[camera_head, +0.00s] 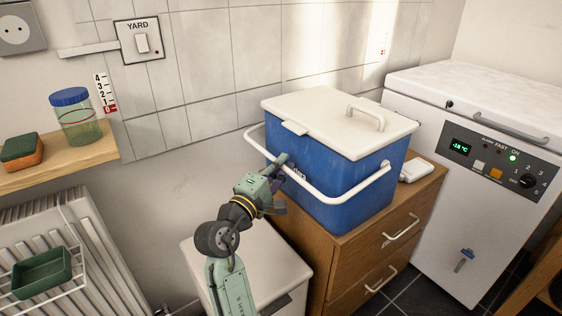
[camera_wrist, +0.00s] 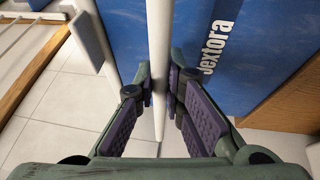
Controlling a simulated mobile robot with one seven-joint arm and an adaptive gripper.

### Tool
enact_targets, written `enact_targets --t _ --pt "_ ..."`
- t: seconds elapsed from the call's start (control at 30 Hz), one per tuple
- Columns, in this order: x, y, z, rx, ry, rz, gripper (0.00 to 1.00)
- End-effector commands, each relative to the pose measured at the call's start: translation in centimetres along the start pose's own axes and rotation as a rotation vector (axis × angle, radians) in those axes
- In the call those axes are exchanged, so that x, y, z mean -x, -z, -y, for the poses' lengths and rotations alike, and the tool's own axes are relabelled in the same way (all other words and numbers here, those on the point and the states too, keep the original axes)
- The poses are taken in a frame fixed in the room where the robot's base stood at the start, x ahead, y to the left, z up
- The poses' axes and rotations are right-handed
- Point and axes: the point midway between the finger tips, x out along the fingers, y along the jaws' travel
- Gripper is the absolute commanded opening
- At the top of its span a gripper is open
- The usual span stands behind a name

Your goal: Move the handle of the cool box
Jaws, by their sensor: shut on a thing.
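The cool box (camera_head: 341,199) is blue with a closed white lid (camera_head: 330,116) and stands on a wooden drawer unit. Its white bail handle (camera_head: 338,199) hangs across the front of the box, below the lid rim. My gripper (camera_head: 281,168) is at the left part of the handle, in front of the box. In the wrist view, the handle (camera_wrist: 160,70) runs between the two purple-padded fingers of my gripper (camera_wrist: 163,100), which are closed on it. The blue box wall (camera_wrist: 220,60) with white lettering is just behind. The fingertips are partly hidden in the head view.
A white chest freezer (camera_head: 470,190) stands to the right. A small white container (camera_head: 415,170) sits beside the box on the drawer unit (camera_head: 352,262). A wooden shelf (camera_head: 75,164) with a jar is at left, above a radiator (camera_head: 90,250).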

Motion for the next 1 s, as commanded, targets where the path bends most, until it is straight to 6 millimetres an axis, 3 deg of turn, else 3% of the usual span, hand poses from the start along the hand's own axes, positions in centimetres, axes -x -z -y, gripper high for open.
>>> enact_targets --t 0.03,0.6,1.0 --pt "-0.2 -0.1 -1.6 -0.01 0.019 -0.001 0.0" --pt "-1.0 -0.4 -5.7 -0.103 0.246 0.001 0.0" --pt "-1.2 -0.6 -6.2 -0.135 0.323 0.002 0.0"
